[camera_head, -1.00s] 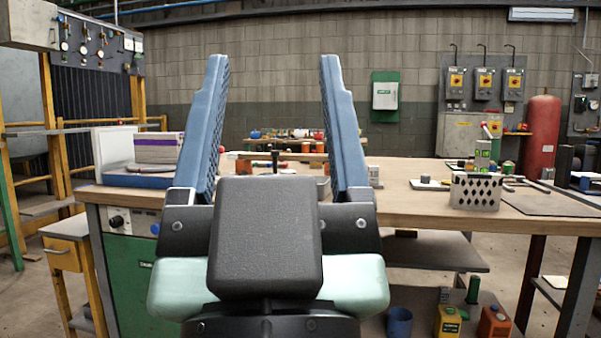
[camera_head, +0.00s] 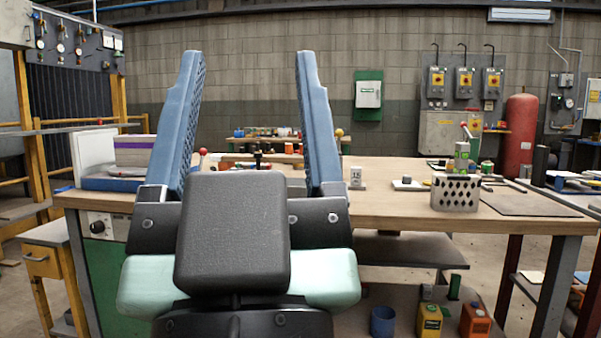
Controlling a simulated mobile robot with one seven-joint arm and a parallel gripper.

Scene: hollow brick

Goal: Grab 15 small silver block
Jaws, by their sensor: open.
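A small pale silver block (camera_head: 357,177) with dark marks on its face stands upright on the wooden workbench (camera_head: 400,214), just right of my right finger in the picture. The marks look like a number, perhaps 15, but are too small to read surely. A smaller dark grey block (camera_head: 407,180) sits on a white plate further right. My gripper (camera_head: 247,62) is open and empty, its two blue ribbed fingers pointing up and away in the foreground. The gripper body and fingers hide part of the bench.
A white perforated basket (camera_head: 455,194) stands on the right of the bench, beside a dark mat (camera_head: 518,204). Books (camera_head: 132,155) lie at the left end. Several small items stand between and behind my fingers. Bare wood lies in front of the pale block.

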